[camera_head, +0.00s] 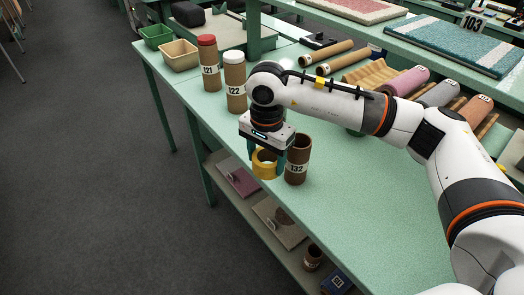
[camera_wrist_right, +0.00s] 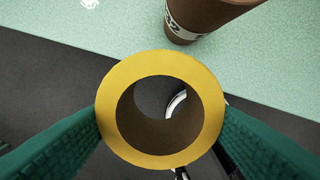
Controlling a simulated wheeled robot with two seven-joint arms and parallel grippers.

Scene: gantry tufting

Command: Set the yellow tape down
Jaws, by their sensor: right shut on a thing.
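The yellow tape (camera_head: 264,165) is a short roll with a brown core, held in my right gripper (camera_head: 266,160) near the front edge of the green table. In the right wrist view the tape (camera_wrist_right: 208,85) faces the camera, with the two green fingers (camera_wrist_right: 160,125) pressed against its left and right sides. Through its core I see dark floor and a pale curved thing, and the table edge runs behind it. Whether the tape touches the table cannot be told. My left gripper is not in view.
The brown tube marked 132 (camera_head: 299,160) stands upright just right of the tape. Tubes 122 (camera_head: 235,85) and 121 (camera_head: 209,68) stand farther back. The green tabletop (camera_head: 350,205) is clear toward the front right. A lower shelf (camera_head: 262,222) holds samples.

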